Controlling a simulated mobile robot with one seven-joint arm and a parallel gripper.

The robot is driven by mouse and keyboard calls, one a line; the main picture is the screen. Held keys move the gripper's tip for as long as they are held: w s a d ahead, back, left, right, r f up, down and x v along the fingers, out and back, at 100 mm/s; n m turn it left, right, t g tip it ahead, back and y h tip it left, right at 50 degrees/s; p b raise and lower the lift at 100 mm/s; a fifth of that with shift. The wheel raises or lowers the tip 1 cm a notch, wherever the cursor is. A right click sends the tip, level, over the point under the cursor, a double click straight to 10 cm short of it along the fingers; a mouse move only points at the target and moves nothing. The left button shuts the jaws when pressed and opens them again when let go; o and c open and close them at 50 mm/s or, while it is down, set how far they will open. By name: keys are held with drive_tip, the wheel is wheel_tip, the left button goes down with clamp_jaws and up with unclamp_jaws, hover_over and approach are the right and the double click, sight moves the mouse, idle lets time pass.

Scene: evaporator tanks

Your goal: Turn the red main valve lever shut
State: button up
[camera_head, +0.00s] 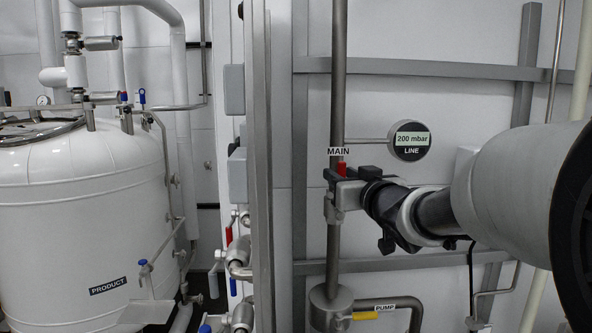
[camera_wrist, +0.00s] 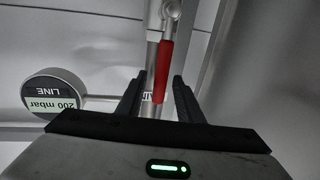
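The red main valve lever (camera_wrist: 165,68) runs nearly in line with the vertical pipe in the wrist view. The valve body (camera_wrist: 170,13) is at its upper end there. In the head view a small part of the red lever (camera_head: 341,168) shows below the "MAIN" label (camera_head: 339,152); my gripper hides the rest. My gripper (camera_wrist: 158,88) is open in the wrist view, with one finger on each side of the lever's free end. Gaps show between lever and fingers. In the head view my gripper (camera_head: 338,180) is in front of the pipe.
A round gauge (camera_head: 410,141) reading "200 mbar" and "LINE" sits right of the pipe. A "PUMP" pipe (camera_head: 390,303) branches off low down. Grey wall rails (camera_head: 430,68) lie behind. A frame post (camera_head: 260,150) and a white "PRODUCT" tank (camera_head: 85,220) stand left.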

drive_tip(key=shift+w, duration=0.3)
clamp_jaws()
idle(0.3)
